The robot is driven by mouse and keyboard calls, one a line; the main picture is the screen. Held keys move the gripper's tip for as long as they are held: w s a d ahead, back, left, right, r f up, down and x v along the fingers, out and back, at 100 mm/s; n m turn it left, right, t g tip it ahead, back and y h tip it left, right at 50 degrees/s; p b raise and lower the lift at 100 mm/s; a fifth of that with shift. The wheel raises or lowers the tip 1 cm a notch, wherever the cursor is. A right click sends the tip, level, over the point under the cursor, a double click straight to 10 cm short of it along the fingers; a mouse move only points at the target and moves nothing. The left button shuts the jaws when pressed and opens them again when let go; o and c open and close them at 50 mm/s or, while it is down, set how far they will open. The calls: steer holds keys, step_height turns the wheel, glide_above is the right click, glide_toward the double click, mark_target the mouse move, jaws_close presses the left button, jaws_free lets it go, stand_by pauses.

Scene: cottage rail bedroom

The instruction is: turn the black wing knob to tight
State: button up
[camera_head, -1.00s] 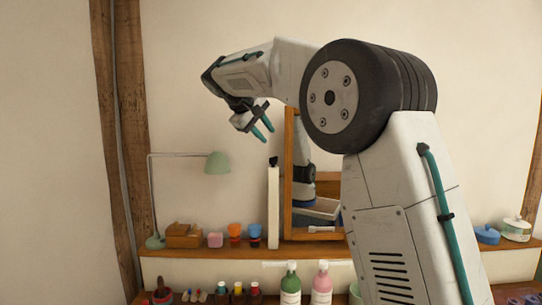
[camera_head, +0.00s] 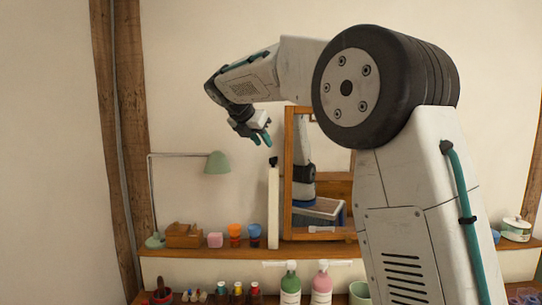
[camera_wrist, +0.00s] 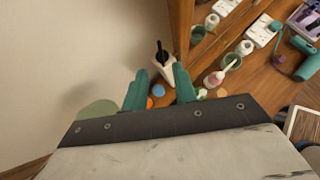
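The black wing knob (camera_head: 273,161) sits on top of a tall white post (camera_head: 273,205) beside the left edge of the wooden mirror frame. In the wrist view the knob (camera_wrist: 160,50) shows beyond my fingertips, between them in the picture, with the white post below it. My gripper (camera_head: 266,139) is above the knob and a little to its left in the head view, pointing down and apart from it. In the wrist view its two teal fingers (camera_wrist: 160,80) stand apart with nothing held between them.
The mirror's wooden frame (camera_head: 289,170) stands close on the right of the post. A green lamp (camera_head: 217,163) stands at left. Bottles (camera_head: 290,285) stand lower down.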

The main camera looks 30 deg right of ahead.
mark_target(273, 162)
steer(key=x, duration=0.7)
steer(key=shift+w+d+f, duration=0.15)
steer(key=shift+d+f, duration=0.1)
jaws_close()
